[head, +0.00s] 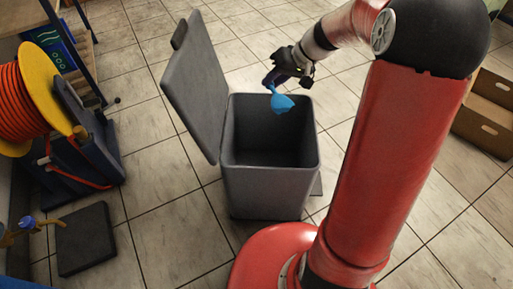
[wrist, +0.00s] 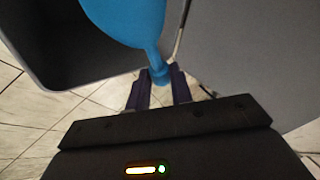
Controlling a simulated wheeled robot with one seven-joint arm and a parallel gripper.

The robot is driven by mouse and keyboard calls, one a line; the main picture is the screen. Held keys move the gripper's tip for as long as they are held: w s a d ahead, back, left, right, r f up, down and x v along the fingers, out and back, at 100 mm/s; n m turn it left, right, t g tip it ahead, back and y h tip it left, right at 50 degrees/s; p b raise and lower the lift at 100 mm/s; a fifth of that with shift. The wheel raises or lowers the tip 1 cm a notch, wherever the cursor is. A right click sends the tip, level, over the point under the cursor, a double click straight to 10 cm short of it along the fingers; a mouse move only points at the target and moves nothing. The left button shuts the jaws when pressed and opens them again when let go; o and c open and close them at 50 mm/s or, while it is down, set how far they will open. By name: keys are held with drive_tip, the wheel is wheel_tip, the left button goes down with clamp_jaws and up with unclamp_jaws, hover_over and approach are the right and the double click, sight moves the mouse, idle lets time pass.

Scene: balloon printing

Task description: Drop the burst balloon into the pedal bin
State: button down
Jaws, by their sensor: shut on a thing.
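The burst balloon (head: 283,102) is a limp blue piece hanging from my gripper (head: 271,83) in the head view. In the wrist view the blue balloon (wrist: 130,18) fills the top middle, with its narrow neck between the purple fingertips of my gripper (wrist: 161,82). The gripper is shut on it. The pedal bin (head: 268,166) is grey, with its lid (head: 196,85) standing open on the left. In the head view the gripper and balloon appear over the far part of the bin's opening. In the wrist view the bin's rim (wrist: 40,82) shows beside the balloon.
An orange hose reel with yellow flanges (head: 48,95) stands on the left. A dark flat pad (head: 86,239) lies on the floor at lower left. A cardboard box (head: 487,112) is at the right. Tiled floor around the bin is mostly clear.

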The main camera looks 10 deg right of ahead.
drive_tip(key=shift+f+b, duration=0.9)
drive_tip(key=shift+f, duration=1.05)
drive_tip(key=c, duration=1.2)
unclamp_jaws()
drive_tip(key=shift+o, duration=0.2)
drive_tip(key=shift+r, duration=0.15)
drive_tip(key=p+v, duration=0.1)
drive_tip(key=v, duration=0.6)
drive_tip(key=shift+d+r, duration=0.2)
drive_tip(key=shift+r, duration=0.05)
drive_tip(key=shift+s, duration=0.2)
